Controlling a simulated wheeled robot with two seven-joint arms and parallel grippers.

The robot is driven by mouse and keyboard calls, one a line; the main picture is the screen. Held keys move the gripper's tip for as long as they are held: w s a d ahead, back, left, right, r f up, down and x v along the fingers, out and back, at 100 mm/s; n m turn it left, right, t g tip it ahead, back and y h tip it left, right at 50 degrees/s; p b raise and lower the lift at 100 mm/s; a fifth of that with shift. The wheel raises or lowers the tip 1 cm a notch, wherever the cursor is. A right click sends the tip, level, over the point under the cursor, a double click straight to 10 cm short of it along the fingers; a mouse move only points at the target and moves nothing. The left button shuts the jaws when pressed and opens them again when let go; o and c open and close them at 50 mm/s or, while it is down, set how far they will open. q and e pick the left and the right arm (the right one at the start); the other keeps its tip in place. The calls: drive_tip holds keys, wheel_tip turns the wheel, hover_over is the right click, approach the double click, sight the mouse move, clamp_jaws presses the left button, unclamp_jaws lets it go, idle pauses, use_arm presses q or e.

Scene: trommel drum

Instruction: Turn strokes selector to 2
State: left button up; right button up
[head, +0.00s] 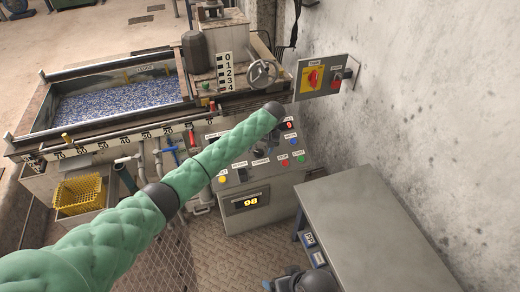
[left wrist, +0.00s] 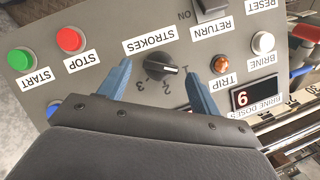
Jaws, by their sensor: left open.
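The strokes selector (left wrist: 147,76) is a black round knob on the grey control panel, seen upside down in the left wrist view. Its white pointer mark faces the picture's right, nearest the digit 1; digits 2 and 3 lie further left along its lower side. The STROKES label (left wrist: 150,39) sits above it in that view. My left gripper (left wrist: 157,70) is open, its two blue fingers on either side of the knob with gaps. Whether the fingertips reach knob depth I cannot tell. In the head view my left arm covers part of the panel.
A grey table (head: 375,235) stands right of the panel.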

use_arm(q)
drive_tip(key=shift+x, duration=0.8)
use_arm(e)
drive_tip(key=shift+s+r, duration=0.15)
drive_tip(key=shift+r, duration=0.1)
use_arm(q)
drive_tip(key=shift+s, duration=0.1)
drive_tip(key=shift+c, duration=0.2)
